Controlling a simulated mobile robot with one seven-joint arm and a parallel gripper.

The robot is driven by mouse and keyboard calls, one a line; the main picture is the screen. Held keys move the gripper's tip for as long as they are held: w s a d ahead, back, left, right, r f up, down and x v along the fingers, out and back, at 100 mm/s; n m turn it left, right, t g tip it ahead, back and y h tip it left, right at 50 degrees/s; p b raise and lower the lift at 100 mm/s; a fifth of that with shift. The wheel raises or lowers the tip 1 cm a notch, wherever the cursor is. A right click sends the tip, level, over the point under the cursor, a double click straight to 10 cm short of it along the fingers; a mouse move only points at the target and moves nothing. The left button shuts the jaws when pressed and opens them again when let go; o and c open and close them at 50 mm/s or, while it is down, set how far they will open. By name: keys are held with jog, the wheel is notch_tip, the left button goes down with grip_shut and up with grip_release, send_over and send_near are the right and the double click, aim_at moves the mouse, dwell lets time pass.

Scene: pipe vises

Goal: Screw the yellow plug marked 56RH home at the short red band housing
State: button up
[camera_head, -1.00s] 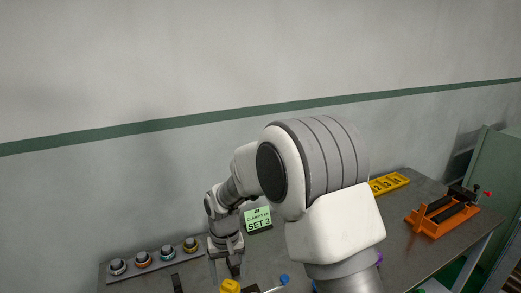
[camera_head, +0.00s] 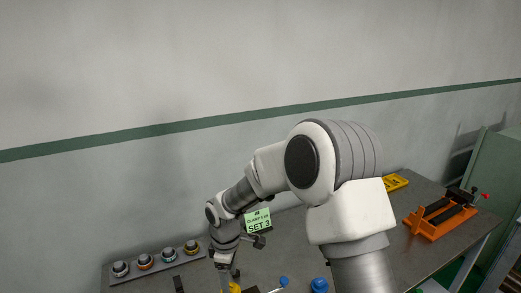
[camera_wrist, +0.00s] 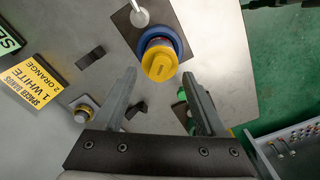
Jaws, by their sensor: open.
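In the wrist view a yellow plug (camera_wrist: 159,64) with a raised bar on its face sits within a blue ring (camera_wrist: 178,40). Its marking is too small to read. My gripper (camera_wrist: 159,78) is open, with one finger towards each side of the plug and nothing between them. In the head view my gripper (camera_head: 225,276) hangs low over the front of the bench, next to a yellow piece (camera_head: 234,288) cut by the frame's bottom edge.
A rack (camera_head: 155,266) with several banded pieces lies at the left. A green SET 3 sign (camera_head: 257,221) stands behind my gripper. Blue pieces (camera_head: 319,285) lie at the front. An orange vise (camera_head: 438,214) and a yellow numbered block (camera_head: 395,182) are right. The bench around the vise is clear.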

jog(key=n, duration=0.2)
jog(key=shift+n+p, duration=0.3)
jog(key=n+p, duration=0.1)
jog(key=n, duration=0.2)
jog(key=shift+r+p, duration=0.2)
jog(key=shift+p, duration=0.2)
jog(key=n+p, duration=0.1)
jog(key=n, duration=0.1)
jog(key=shift+n, duration=0.3)
jog(key=shift+f+n+p, duration=0.2)
jog(key=shift+n+p, duration=0.15)
jog(key=shift+n, duration=0.55)
jog(key=shift+f+b, duration=0.85)
jog(key=shift+f, duration=0.3)
